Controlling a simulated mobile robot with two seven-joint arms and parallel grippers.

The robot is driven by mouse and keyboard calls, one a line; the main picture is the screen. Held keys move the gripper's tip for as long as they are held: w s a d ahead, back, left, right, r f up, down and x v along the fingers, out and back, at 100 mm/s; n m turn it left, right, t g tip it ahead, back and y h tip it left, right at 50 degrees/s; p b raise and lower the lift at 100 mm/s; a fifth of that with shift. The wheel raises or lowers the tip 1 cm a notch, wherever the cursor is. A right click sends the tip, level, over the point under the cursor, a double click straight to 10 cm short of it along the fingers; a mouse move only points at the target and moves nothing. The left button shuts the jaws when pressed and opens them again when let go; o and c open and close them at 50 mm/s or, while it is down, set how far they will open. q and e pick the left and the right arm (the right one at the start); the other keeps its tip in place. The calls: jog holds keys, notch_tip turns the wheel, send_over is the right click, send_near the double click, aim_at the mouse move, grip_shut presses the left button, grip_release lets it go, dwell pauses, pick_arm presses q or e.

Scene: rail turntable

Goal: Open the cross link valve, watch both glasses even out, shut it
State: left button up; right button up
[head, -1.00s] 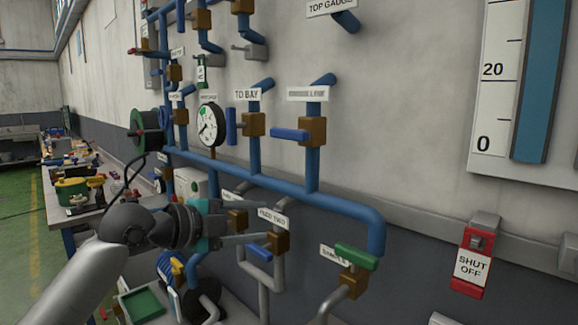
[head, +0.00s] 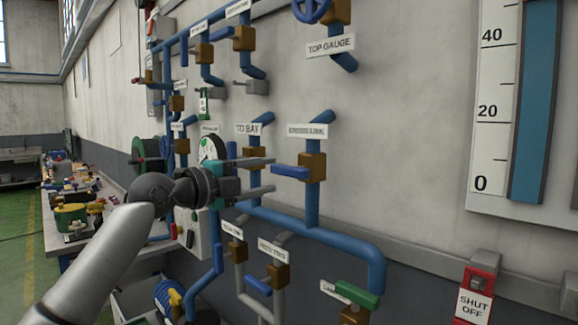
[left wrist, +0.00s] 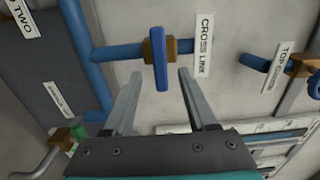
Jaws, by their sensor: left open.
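The cross link valve has a brown body (head: 312,167) and a blue lever (head: 290,172), set crosswise to its vertical blue pipe. Its label (left wrist: 203,44) reads CROSS LINK in the left wrist view. My left gripper (head: 274,174) is open and empty, its fingertips just left of the lever in the head view. In the left wrist view the blue lever (left wrist: 161,58) shows between the two fingers of the gripper (left wrist: 160,74); I cannot tell how far beyond the tips it is. A tall gauge glass with a blue column (head: 535,110) is at the right. My right gripper is not in view.
TO BAY valve (head: 244,165) is just behind my gripper. Below are the FEED TWO valve (head: 276,276) and a green-handled valve (head: 357,294). A red SHUT OFF box (head: 473,300) is on the wall. Bare wall (head: 410,150) lies right of the cross link valve.

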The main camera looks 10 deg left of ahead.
aim_at(285, 172)
pick_arm(q)
jog(key=shift+p+x, duration=0.8)
jog(key=shift+x, duration=2.8)
grip_shut()
